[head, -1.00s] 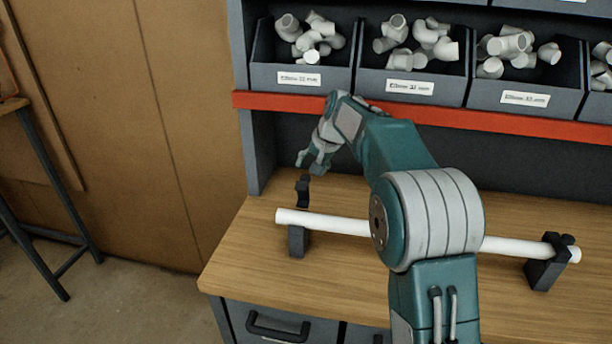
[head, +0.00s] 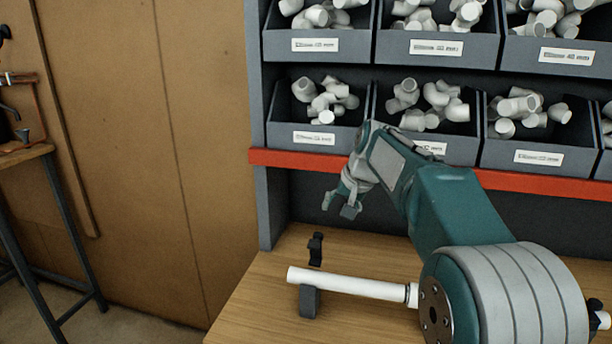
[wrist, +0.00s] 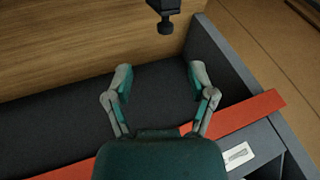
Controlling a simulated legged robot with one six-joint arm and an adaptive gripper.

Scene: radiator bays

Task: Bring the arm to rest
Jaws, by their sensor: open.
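My teal and grey arm reaches over the workbench from the lower right in the head view. My gripper (head: 340,203) is above the bench, in front of the shelf's dark opening below the red rail. In the wrist view my gripper (wrist: 160,82) shows two fingers spread wide, with nothing between them. A white pipe (head: 345,283) lies on dark supports on the bench, below my gripper and apart from it. My arm hides part of the pipe's right side.
A black clamp piece (head: 315,249) stands on the bench behind the pipe's left end. The red rail (head: 310,159) and grey bins (head: 318,136) of white elbows are close behind my arm.

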